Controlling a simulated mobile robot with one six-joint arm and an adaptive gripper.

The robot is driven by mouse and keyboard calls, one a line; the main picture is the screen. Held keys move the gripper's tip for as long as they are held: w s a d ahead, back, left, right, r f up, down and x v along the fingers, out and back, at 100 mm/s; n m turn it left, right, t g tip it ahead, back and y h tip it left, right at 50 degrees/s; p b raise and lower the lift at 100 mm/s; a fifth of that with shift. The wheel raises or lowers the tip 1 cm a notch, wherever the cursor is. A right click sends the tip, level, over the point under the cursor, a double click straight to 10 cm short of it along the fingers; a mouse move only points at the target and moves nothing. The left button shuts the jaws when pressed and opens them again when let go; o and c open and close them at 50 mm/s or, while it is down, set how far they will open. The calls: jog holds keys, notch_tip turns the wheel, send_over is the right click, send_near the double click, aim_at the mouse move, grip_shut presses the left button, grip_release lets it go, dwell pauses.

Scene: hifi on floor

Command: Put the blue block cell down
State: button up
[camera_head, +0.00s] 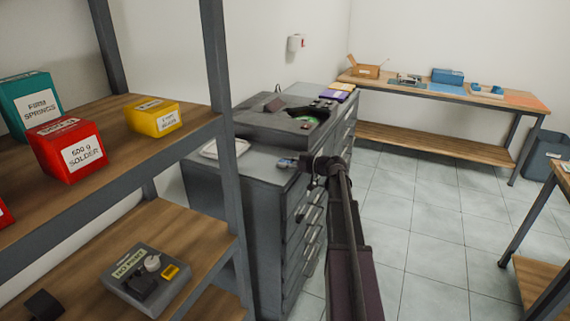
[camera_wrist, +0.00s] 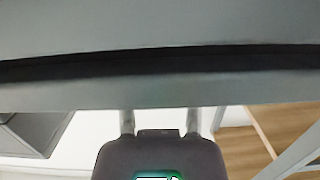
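A small blue-grey item (camera_head: 287,162) shows at the front right edge of the grey drawer cabinet's top (camera_head: 258,166). It may be the blue block cell, but it is too small to be sure. My gripper (camera_head: 309,165) is just right of it at the cabinet's edge. I cannot tell whether they touch. In the wrist view two finger parts (camera_wrist: 160,118) stand apart, and a broad grey surface (camera_wrist: 160,95) with a dark band hides their tips. No blue block shows there, and I cannot see what is between the tips.
A white tray (camera_head: 224,148) and a dark machine (camera_head: 290,122) are on the cabinets. Shelving with a red box (camera_head: 68,150) and a yellow box (camera_head: 153,117) stands at left. A workbench (camera_head: 445,92) holds a blue box (camera_head: 448,76). The tiled floor (camera_head: 425,215) between is clear.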

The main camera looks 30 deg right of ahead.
jog(key=shift+o, duration=1)
jog(key=shift+r, duration=0.25)
jog(key=p+v, duration=0.2)
jog(key=v, duration=1)
jog(key=shift+f, duration=0.1)
